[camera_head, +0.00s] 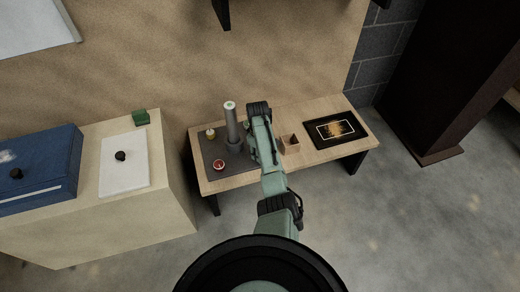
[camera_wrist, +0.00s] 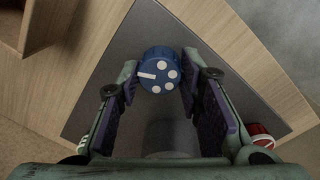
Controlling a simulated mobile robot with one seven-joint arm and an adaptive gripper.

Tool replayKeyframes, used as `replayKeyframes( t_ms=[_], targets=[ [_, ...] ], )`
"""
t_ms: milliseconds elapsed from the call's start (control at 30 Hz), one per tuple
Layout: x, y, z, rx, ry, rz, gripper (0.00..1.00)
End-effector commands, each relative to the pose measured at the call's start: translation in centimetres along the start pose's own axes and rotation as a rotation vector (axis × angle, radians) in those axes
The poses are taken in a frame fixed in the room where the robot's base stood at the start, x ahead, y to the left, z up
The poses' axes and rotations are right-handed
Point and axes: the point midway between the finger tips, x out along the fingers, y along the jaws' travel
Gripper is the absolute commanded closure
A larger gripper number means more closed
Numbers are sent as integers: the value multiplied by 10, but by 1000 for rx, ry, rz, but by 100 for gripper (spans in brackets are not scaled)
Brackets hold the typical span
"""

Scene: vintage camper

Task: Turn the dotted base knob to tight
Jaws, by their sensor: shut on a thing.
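The dotted base knob (camera_wrist: 158,71) is blue, with several white dots and one white bar on its face. In the wrist view the bar points left. My gripper (camera_wrist: 160,78) has one finger on each side of the knob and is shut on it. The knob sits over a dark grey plate (camera_wrist: 200,28). In the head view the knob is hidden; my arm reaches down beside a grey upright tube (camera_head: 231,125) with a pale top, standing on the grey plate (camera_head: 211,184).
A red and white round part (camera_head: 219,164) and a small yellowish one (camera_head: 210,133) are on the plate. A small wooden box (camera_head: 290,146) and a dark framed picture (camera_head: 341,129) lie on the bench (camera_head: 318,154) to the right. A beige cabinet (camera_head: 150,205) stands left.

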Motion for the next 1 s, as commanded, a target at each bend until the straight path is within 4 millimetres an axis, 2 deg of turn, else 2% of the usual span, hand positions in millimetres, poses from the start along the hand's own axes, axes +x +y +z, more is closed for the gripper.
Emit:
replayKeyframes(
  t_ms=[1000],
  targets=[
    [0, -1, -2, 962, -52, -2, 95]
  ],
)
